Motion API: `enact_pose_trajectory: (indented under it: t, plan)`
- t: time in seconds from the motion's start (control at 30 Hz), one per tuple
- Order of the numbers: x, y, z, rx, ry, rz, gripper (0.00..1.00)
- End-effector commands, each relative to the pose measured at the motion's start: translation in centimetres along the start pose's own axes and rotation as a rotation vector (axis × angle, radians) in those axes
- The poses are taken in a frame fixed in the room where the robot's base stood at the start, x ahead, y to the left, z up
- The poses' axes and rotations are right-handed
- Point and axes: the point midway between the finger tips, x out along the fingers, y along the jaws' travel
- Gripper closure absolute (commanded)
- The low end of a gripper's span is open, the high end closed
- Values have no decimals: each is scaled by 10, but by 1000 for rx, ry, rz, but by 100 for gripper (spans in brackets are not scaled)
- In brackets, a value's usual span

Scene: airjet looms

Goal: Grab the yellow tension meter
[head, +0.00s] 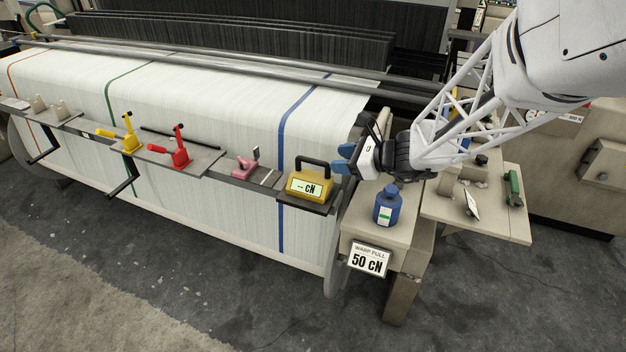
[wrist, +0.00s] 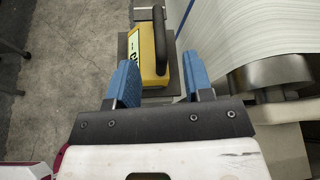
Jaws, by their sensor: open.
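The yellow tension meter (head: 310,187) has a black handle on top and a display reading "-- CN". It sits at the right end of the narrow grey shelf in front of the white cloth roll. My gripper (head: 343,160), with blue fingers, is just to the right of the meter and slightly above it. In the wrist view the meter (wrist: 154,52) lies ahead, beyond and roughly between the two open fingertips (wrist: 162,70). Nothing is between the fingers, and they appear apart from the meter.
A blue bottle (head: 388,205) stands on the side table below my arm. A sign (head: 367,259) reads "WARP PULL 50 CN". Left along the shelf are a pink tool (head: 245,167), a red clamp (head: 178,150) and a yellow clamp (head: 129,136). The floor in front is clear.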

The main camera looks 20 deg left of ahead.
Motion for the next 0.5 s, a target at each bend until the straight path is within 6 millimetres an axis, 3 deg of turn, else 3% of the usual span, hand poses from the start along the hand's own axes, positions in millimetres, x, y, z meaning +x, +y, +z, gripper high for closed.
enact_pose_trajectory:
  t: [0.5]
  plan:
    - [26, 0, 0, -2, 0, 1, 53]
